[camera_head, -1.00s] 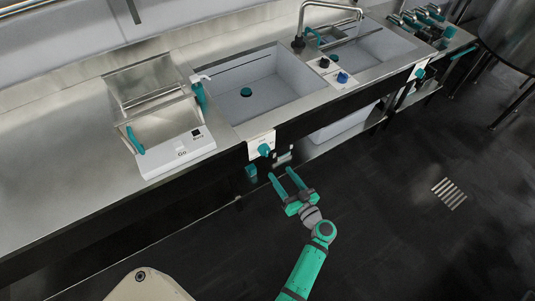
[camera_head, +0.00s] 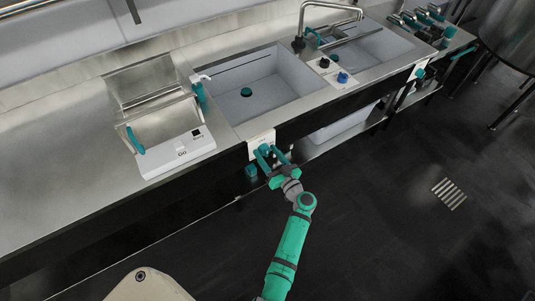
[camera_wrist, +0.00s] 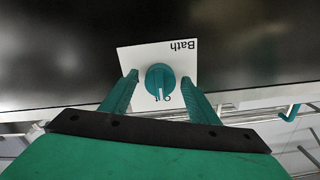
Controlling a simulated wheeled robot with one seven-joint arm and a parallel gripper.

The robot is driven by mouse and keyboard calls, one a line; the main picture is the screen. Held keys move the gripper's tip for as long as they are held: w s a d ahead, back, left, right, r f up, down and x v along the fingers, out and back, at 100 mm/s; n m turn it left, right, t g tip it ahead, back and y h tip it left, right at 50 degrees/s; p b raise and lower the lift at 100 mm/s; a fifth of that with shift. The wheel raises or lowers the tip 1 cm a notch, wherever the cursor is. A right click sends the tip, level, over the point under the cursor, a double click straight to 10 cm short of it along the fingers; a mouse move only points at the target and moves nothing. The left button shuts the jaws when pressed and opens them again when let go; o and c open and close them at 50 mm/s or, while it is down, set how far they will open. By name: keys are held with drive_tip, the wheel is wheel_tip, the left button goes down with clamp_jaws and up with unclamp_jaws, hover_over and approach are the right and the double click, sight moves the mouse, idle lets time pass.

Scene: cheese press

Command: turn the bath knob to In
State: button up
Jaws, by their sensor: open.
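The bath knob is a round teal knob (camera_wrist: 160,80) with a white pointer line on a white plate (camera_wrist: 128,58). The plate reads "Bath" and appears upside down in the wrist view. In the head view the plate (camera_head: 255,142) is on the counter's front face below the left sink, with the knob (camera_head: 264,149) partly hidden by my fingers. My gripper (camera_wrist: 158,98) is open, with one finger on each side of the knob; I cannot tell whether they touch it. It also shows in the head view (camera_head: 273,153). The pointer points toward small lettering at the plate's lower edge, partly unreadable.
A white box with a "Go" label (camera_head: 180,155) stands on the counter at left. The left sink (camera_head: 265,95) is above the plate. The dark floor (camera_head: 380,220) in front is clear.

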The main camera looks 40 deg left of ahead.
drive_tip(key=shift+c, duration=0.6)
drive_tip(key=c, duration=0.9)
